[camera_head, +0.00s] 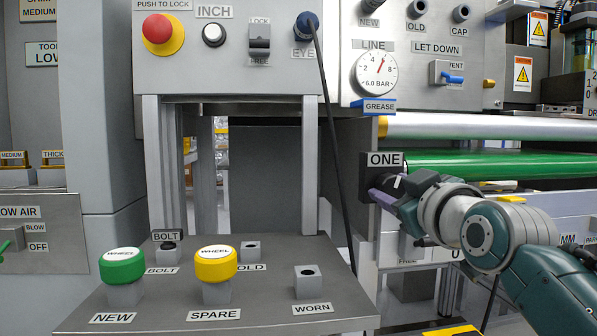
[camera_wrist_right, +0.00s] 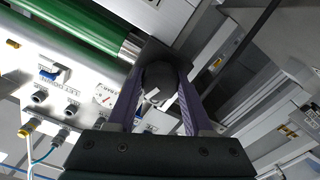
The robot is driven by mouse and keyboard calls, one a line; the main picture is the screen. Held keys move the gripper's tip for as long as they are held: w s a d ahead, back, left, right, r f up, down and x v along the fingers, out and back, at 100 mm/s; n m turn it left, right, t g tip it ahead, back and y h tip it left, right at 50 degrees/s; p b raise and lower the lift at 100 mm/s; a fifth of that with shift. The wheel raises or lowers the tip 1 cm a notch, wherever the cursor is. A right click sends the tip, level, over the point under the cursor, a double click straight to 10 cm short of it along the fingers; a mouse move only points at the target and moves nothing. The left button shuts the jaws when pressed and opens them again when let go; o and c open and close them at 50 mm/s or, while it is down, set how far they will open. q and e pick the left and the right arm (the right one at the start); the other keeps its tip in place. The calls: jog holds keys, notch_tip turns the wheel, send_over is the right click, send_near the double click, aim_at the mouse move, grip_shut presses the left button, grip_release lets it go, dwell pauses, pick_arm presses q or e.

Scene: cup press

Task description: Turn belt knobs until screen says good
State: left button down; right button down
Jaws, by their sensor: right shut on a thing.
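The belt knob at the sign ONE (camera_head: 384,160) is dark and round with a white mark. It shows best in the right wrist view (camera_wrist_right: 158,84), between two purple fingers. My right gripper (camera_head: 386,190) reaches in from the right in the head view and is shut on this knob. The fingers hide much of the knob in the head view. A green belt or roller (camera_head: 500,165) runs to the right from beside the knob. No other belt knob and no screen can be made out. My left gripper is not in view.
A shelf in front holds a green wheel (camera_head: 122,264) and a yellow wheel (camera_head: 216,262) on posts. A black cable (camera_head: 334,140) hangs left of the knob.

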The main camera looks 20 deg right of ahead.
jog(key=m+p, duration=0.3)
jog(key=shift+r, duration=0.2)
jog(key=shift+f+m+p, duration=0.15)
jog(key=shift+m+p, duration=0.55)
jog(key=shift+m, duration=0.4)
jog(key=shift+c, duration=1.5)
grip_release()
jog(key=shift+s, duration=0.1)
jog(key=shift+s+a+p, duration=0.1)
jog(key=shift+s+p, duration=0.25)
jog(key=p+v, duration=0.3)
jog(key=v, duration=0.6)
